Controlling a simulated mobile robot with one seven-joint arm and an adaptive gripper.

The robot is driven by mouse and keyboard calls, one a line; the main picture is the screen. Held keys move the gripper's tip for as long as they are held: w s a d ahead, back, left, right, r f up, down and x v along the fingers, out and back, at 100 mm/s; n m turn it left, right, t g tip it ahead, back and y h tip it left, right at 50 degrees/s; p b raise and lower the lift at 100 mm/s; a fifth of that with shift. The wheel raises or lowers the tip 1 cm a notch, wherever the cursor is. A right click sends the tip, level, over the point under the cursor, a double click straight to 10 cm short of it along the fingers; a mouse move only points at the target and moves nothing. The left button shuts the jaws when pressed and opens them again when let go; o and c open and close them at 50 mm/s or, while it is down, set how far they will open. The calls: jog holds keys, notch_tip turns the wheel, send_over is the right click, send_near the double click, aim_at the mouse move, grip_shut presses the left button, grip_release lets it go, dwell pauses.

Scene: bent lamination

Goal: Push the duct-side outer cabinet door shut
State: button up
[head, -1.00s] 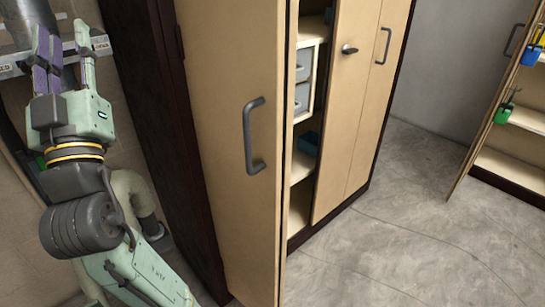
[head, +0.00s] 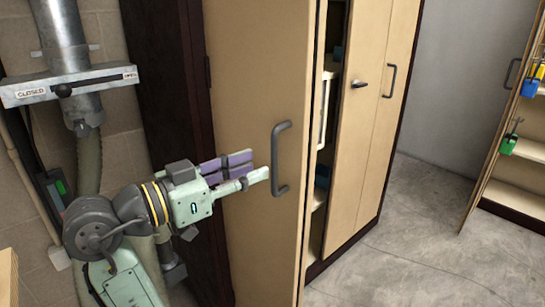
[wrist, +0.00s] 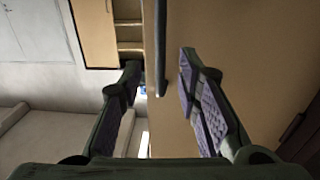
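The duct-side outer cabinet door (head: 245,110) is a tan panel standing open in the head view, with shelves showing past its right edge. Its grey bar handle (head: 281,160) is right of my gripper (head: 255,170). My gripper reaches across the front of the door, with its fingertips just left of the handle. In the wrist view the door (wrist: 230,60) fills the right side, and its handle (wrist: 160,50) shows between the spread fingers of my gripper (wrist: 158,75). The fingers are apart with nothing held. I cannot tell whether they touch the door.
A metal duct (head: 68,40) with a sliding damper plate (head: 70,86) marked CLOSED is at the left. Other cabinet doors (head: 375,100) stand right of the opening. Another open cabinet (head: 515,180) with hanging tools is at the far right. The grey floor (head: 400,260) between is clear.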

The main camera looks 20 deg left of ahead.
aim_at(274, 159)
jog(key=p+x, duration=0.1)
jog(key=x, duration=0.5)
jog(key=shift+c, duration=0.2)
grip_shut()
dwell(0.6)
